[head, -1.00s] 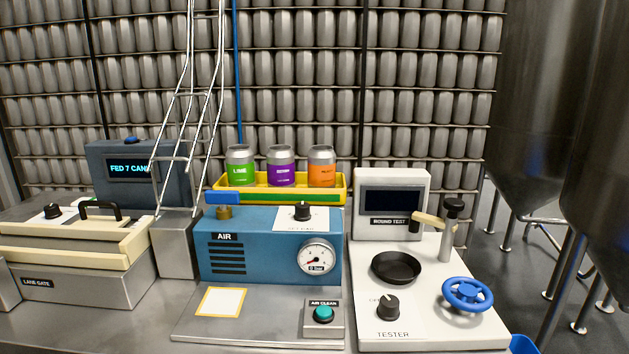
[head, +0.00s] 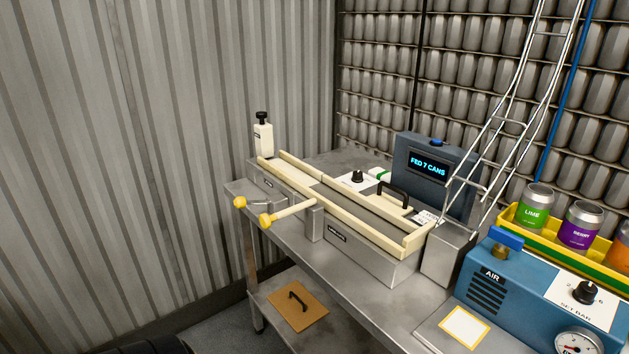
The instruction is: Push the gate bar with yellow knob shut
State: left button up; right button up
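A cream gate bar (head: 292,211) sticks out from a grey post (head: 315,222) at the front side of the conveyor lane (head: 345,212). A yellow knob (head: 265,220) is on its free end, out past the lane towards the left. A second yellow knob (head: 239,202) shows just behind and left of it, at the lane's left end; what it is fixed to is hard to make out. Neither of my grippers is in view.
The lane stands on a steel table (head: 392,301) with a lower shelf holding a brown board (head: 298,305). A cream bottle-like post (head: 263,135) stands at the lane's far end. A blue air unit (head: 530,300) and a feeder display (head: 428,168) are to the right. Floor at left is open.

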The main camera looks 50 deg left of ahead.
aim_at(265, 220)
jog(key=u, duration=1.9)
